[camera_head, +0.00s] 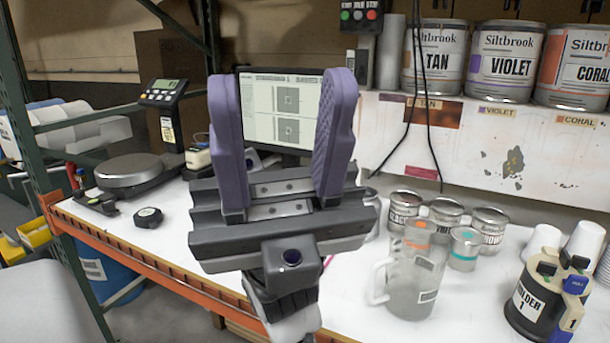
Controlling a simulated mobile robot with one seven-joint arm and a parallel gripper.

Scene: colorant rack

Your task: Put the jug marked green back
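My gripper (282,80) is raised over the bench, with its two purple fingers wide apart and nothing between them. A clear jug (410,285) with a handle on its left stands upright on the white bench to the right of my gripper, apart from it. It has a small label low on its front, and an orange patch shows near its top. Behind it to the right stands a smaller clear container (464,250) with a teal-green mark. I cannot read a green marking on the large jug, so I cannot tell which one is the marked jug.
Several small tins (490,232) stand behind the jug. A black and cream holder (545,305) is at the right, near white cups (583,243). Large paint cans (505,62) line the shelf. A scale (130,172) and monitor (270,110) stand left and behind. Cables hang before the shelf.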

